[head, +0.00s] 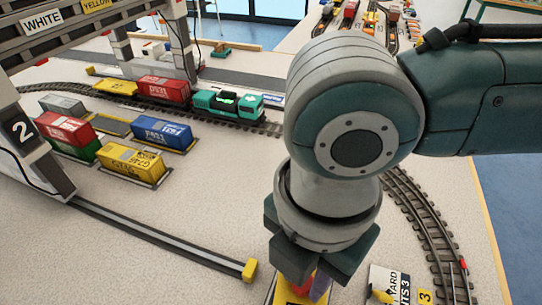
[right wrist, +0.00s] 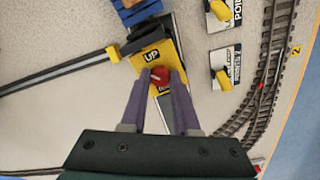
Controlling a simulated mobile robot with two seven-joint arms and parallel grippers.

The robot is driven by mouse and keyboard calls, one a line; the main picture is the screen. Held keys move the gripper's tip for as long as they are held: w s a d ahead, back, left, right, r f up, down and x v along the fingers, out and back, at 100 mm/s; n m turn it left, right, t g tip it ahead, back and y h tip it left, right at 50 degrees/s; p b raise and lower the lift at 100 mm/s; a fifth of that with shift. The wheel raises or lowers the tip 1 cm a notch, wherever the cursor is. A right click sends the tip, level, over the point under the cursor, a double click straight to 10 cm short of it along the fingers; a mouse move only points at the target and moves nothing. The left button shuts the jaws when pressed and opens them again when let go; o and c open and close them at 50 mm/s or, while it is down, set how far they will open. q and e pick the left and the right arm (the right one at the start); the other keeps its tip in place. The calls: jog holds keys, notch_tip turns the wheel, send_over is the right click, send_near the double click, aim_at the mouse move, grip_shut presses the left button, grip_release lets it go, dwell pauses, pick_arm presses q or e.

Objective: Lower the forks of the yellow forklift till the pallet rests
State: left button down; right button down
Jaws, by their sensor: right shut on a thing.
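The yellow forklift (right wrist: 174,57) shows in the right wrist view, seen from above, with an UP label and a dark mast (right wrist: 143,40) at its front. A blue object (right wrist: 138,12), perhaps the pallet or its load, lies beyond the mast; its height above the floor cannot be told. My right gripper (right wrist: 159,80) is shut on a red knob (right wrist: 159,74) on top of the forklift. In the head view my right gripper (head: 312,282) points down and hides most of the forklift (head: 284,294). My left gripper is not in view.
A crane rail (head: 150,235) with a yellow end stop (head: 250,270) runs to the left of the forklift. Curved track (head: 425,220) and a YARD sign (head: 385,285) lie to the right. Containers (head: 130,162) and a train (head: 225,102) stand farther back.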

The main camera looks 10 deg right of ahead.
jog(key=c, duration=0.6)
grip_release()
jog(key=shift+c, duration=0.2)
notch_tip(320, 180, up, 10)
jog(key=p, duration=0.2)
